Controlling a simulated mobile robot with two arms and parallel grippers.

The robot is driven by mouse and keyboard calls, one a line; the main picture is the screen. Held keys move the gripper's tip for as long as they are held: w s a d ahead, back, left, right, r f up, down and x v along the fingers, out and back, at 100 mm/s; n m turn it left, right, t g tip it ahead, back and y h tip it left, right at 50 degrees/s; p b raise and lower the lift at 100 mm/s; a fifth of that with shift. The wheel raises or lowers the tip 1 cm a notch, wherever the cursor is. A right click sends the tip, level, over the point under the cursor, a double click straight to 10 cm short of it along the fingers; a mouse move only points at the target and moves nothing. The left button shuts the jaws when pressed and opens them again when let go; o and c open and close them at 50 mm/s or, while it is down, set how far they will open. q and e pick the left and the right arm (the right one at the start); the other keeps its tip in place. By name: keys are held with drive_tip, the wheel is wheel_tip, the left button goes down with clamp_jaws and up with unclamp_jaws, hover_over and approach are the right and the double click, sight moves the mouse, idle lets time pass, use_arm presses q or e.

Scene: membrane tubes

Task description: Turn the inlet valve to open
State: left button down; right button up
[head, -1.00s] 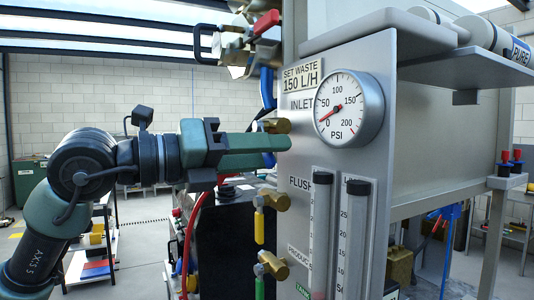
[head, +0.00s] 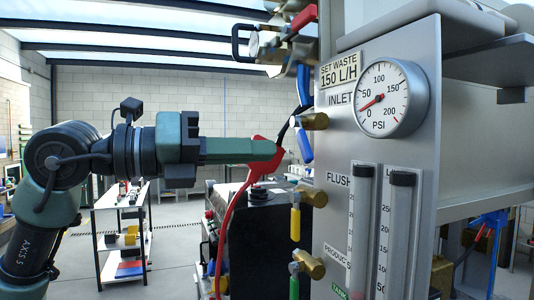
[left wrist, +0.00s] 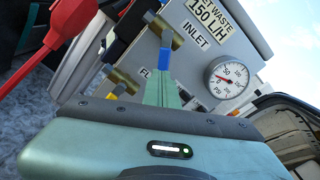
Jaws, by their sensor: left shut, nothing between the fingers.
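The inlet valve has a brass body (head: 315,121) on the grey panel, under the INLET label. Its blue lever (head: 303,146) hangs down; the lever also shows in the left wrist view (left wrist: 166,59), just beyond my fingertips. My left gripper (head: 279,149) is shut and empty, its tip pointing right, just left of the lever in the head view. In the left wrist view my fingers (left wrist: 163,85) overlap the lever's near end; I cannot tell whether they touch it. My right gripper is out of view.
Below are the flush valve's yellow lever (head: 295,222) and the product valve's green lever (head: 294,284). The pressure gauge (head: 391,98) reads low. A red hose (head: 229,222) runs behind my gripper. A shelf cart (head: 119,243) stands behind at left.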

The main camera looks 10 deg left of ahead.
use_arm(q)
drive_tip(key=w+a+f+m+g+h+p, duration=0.35)
drive_tip(key=m+g, duration=0.25)
drive_tip(key=m, duration=0.7)
drive_tip(key=w+a+f+m+g+h+p, duration=0.2)
drive_tip(key=w+a+f+m+g+h, duration=0.25)
drive_tip(key=m, duration=0.95)
drive_tip(key=g+p, duration=0.1)
drive_tip(key=p, duration=0.5)
approach(301, 138)
drive_tip(key=w+d+f, duration=0.1)
drive_tip(key=w+d, duration=0.2)
drive_tip(key=d, duration=0.2)
drive_tip(key=s+p, duration=0.1)
drive_tip(key=s+d+r+p, duration=0.1)
drive_tip(key=shift+s+d+r+p, duration=0.1)
drive_tip(key=shift+s+r+p, duration=0.1)
drive_tip(key=shift+p, duration=0.2)
drive_tip(key=shift+f, duration=0.1)
